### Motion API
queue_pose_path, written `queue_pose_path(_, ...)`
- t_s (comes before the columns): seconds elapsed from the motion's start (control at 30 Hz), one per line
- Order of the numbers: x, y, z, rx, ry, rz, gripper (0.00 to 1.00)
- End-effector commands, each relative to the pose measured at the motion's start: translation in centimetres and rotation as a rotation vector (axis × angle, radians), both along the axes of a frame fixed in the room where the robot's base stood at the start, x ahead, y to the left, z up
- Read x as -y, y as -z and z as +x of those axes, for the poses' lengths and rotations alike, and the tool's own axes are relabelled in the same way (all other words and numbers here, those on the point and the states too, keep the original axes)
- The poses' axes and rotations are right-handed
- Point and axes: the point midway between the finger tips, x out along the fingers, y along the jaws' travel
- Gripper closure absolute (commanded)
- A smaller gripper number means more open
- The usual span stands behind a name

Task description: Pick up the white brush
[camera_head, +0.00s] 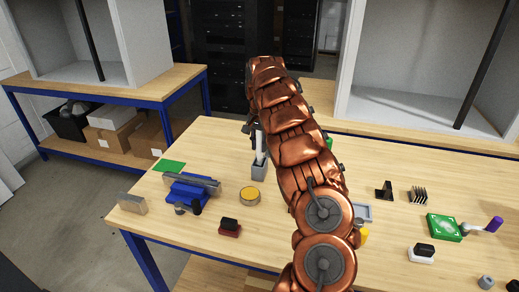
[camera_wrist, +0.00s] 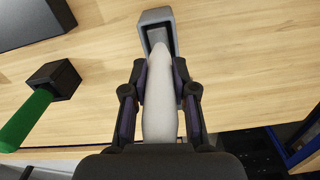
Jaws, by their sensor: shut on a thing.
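The white brush (camera_wrist: 159,110) lies between the two fingers of my gripper (camera_wrist: 159,85) in the wrist view. My gripper is shut on it, around its pale handle. The brush's far end points into a grey square holder (camera_wrist: 155,16); I cannot tell whether it still touches the inside. In the head view the white brush (camera_head: 260,141) stands upright above the grey holder (camera_head: 259,170). My copper-coloured arm hides most of my gripper there.
A green-handled thing (camera_wrist: 26,120) sits in a black holder (camera_wrist: 55,78) in the wrist view. On the wooden table (camera_head: 190,240) are a blue vise (camera_head: 188,190), a yellow round tin (camera_head: 250,195) and a green box (camera_head: 444,228). The table's front middle has free room.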

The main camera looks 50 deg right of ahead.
Motion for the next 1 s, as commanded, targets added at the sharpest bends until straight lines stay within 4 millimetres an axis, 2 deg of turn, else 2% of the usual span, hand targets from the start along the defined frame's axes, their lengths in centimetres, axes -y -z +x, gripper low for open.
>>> queue_pose_path(0.4,0.0,-5.3,0.3,0.008,-0.004,-0.004,1.0)
queue_pose_path(0.7,0.0,-7.5,0.2,0.005,0.0,-0.003,1.0)
queue_pose_path(1.0,0.0,-8.8,0.1,0.003,0.0,-0.001,1.0)
